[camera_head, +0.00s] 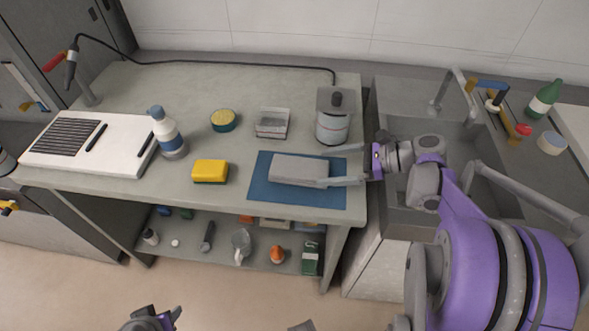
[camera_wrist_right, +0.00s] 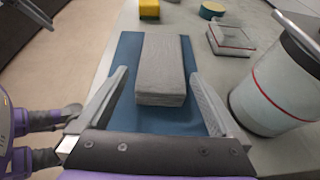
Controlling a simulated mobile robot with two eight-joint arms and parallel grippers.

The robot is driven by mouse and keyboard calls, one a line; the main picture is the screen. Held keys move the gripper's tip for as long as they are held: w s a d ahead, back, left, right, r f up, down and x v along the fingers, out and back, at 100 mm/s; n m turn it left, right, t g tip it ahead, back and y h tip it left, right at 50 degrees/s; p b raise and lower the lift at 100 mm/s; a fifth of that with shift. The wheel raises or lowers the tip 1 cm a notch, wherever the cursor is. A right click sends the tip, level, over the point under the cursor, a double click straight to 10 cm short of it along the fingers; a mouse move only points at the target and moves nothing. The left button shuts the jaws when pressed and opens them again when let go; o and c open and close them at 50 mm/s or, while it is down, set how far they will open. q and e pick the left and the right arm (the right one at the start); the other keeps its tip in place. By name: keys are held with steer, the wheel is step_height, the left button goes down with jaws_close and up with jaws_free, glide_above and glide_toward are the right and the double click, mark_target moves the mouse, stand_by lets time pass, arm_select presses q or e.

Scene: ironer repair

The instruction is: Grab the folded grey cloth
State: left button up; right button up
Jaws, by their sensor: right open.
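The folded grey cloth (camera_head: 299,171) lies flat on a blue mat (camera_head: 262,191) near the right end of the workbench. My right gripper (camera_head: 345,165) comes in from the right, with its open fingers at the cloth's right end. In the right wrist view the cloth (camera_wrist_right: 163,66) lies ahead, between the lines of the two open fingers (camera_wrist_right: 160,90), with bare blue mat (camera_wrist_right: 125,65) showing beside it. The fingers do not appear to touch the cloth. My left gripper (camera_head: 150,318) shows only partly at the bottom edge, and its jaws are unclear.
A grey canister (camera_head: 332,124) stands close behind the right gripper. A sink (camera_head: 455,140) is to the right.

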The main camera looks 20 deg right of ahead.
mark_target(309, 168)
steer(key=x, duration=0.8)
steer(key=shift+w+d+f, duration=0.1)
steer(key=shift+c, duration=0.2)
